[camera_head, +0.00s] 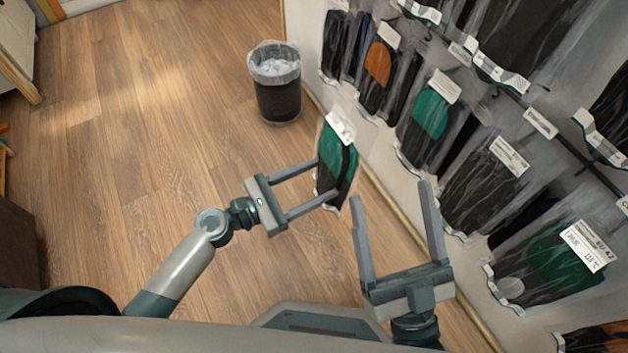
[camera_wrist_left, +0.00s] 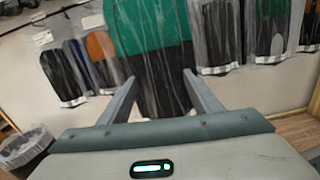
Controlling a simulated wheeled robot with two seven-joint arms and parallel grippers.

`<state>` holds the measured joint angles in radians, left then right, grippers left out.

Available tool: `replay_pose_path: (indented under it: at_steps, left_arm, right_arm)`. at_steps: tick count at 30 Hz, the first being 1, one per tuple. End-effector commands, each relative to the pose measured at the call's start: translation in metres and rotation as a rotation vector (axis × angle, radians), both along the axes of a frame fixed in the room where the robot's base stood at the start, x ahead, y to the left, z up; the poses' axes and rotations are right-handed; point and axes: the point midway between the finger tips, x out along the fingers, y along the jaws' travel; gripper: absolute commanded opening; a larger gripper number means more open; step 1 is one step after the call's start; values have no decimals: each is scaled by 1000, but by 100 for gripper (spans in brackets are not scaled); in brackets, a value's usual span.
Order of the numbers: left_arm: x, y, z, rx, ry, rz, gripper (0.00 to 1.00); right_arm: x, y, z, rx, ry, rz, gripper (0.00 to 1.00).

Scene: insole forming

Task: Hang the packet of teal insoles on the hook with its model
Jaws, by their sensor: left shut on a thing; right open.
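The packet of teal insoles (camera_head: 337,160) is a clear bag with teal and black insoles and a white header label. My left gripper (camera_head: 325,178) is shut on it and holds it upright in the air, in front of the display wall. In the left wrist view the packet (camera_wrist_left: 150,30) shows between the fingers, its top cut off. My right gripper (camera_head: 390,190) is open and empty, to the right of the packet. On the wall hang a packet with a teal insole (camera_head: 431,112) and, lower right, one with a dark green insole (camera_head: 560,258). The hooks are mostly hidden behind packets.
A packet with an orange insole (camera_head: 378,68) and several black packets (camera_head: 478,185) hang on the white wall. A black bin with a clear liner (camera_head: 276,92) stands on the floor near the wall. The wooden floor (camera_head: 150,110) to the left is clear.

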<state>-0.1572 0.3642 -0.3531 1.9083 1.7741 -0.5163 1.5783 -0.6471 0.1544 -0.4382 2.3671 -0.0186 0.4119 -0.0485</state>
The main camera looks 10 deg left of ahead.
Motion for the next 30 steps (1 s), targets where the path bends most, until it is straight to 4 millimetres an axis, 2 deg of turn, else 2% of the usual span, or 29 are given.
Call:
replay_pose_path:
  at_steps: [14, 30]
  left_arm:
    - [4, -5, 0, 1, -1, 0, 34]
    - [31, -42, 1, -1, -1, 1, 34]
  right_arm:
    - [2, 1, 0, -2, 11, 0, 77]
    - [15, 2, -19, -50, 121, 5, 77]
